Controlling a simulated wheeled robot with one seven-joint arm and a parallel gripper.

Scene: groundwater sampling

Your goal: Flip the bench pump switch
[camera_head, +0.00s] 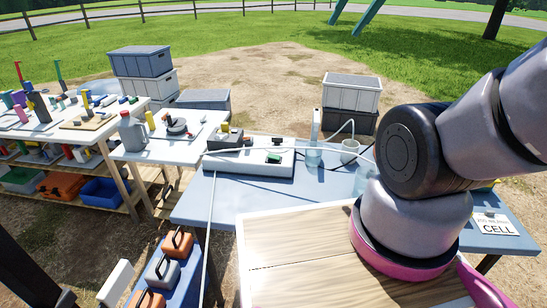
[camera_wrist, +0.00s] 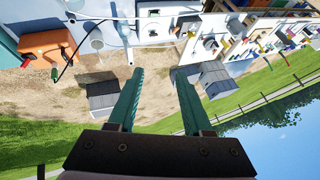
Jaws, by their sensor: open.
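A white bench unit (camera_head: 248,168) stands on the blue-grey table in the head view. It carries a dark box at its left and a small green part (camera_head: 274,157) that may be the switch; its position is too small to read. In the wrist view, which is tilted nearly upside down, a white unit with a green patch (camera_wrist: 153,12) at the top edge may be the same one. My gripper (camera_wrist: 159,71) is open and empty, its two teal fingers apart, touching nothing visible. The fingers are out of sight in the head view.
Clear beakers (camera_head: 313,157) and a white cup (camera_head: 349,151) stand right of the unit, with thin tubing around them. A sign reading CELL (camera_head: 494,224) lies at the right. A side table (camera_head: 150,150) holds a grey jug. Stacked crates (camera_head: 351,92) stand behind.

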